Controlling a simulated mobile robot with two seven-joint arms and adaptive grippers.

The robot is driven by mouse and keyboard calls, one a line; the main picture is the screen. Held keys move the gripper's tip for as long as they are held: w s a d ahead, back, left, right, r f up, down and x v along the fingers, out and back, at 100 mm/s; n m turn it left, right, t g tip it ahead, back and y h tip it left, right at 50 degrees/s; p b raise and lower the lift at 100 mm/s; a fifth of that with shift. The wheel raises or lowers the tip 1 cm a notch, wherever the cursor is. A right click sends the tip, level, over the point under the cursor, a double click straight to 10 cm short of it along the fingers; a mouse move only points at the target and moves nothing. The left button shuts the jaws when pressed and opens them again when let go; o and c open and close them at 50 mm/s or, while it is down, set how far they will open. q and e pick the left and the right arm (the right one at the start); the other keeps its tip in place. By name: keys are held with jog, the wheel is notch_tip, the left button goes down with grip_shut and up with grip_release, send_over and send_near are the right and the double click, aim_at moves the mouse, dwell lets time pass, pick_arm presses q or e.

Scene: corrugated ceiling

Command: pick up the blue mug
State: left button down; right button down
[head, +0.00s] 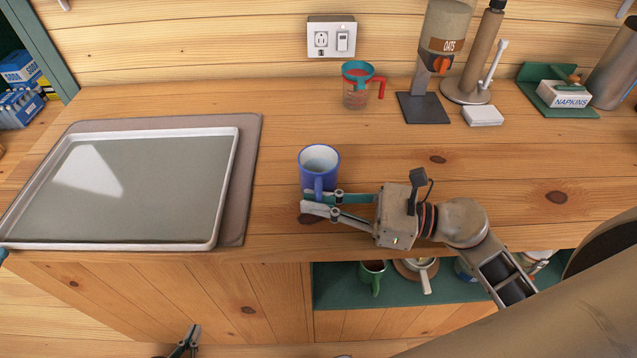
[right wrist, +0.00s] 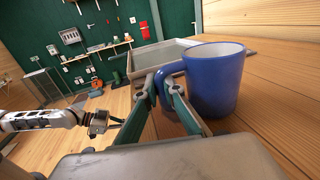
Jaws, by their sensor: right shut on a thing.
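The blue mug (head: 319,164) stands upright on the wooden counter, white inside, with its handle toward the counter's front edge. My right gripper (head: 308,202) reaches in from the right and is shut on the mug's handle. In the right wrist view the blue mug (right wrist: 214,82) fills the right middle, and the fingers of my right gripper (right wrist: 160,84) close around its handle, partly hiding it. The mug appears to rest on the counter. My left gripper (head: 188,340) is low at the bottom edge, below the counter front and far from the mug; its jaw opening is unclear.
A metal tray (head: 225,205) on a mat lies left of the mug. A measuring cup (head: 356,94) stands behind it, with an oats dispenser (head: 446,25) and napkin box (head: 565,94) further right. A green mug (head: 373,272) sits on the shelf below. The counter's right middle is clear.

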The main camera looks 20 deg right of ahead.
jog(key=shift+r, duration=0.2)
jog(key=shift+r+p, duration=0.85)
jog(key=shift+r, duration=4)
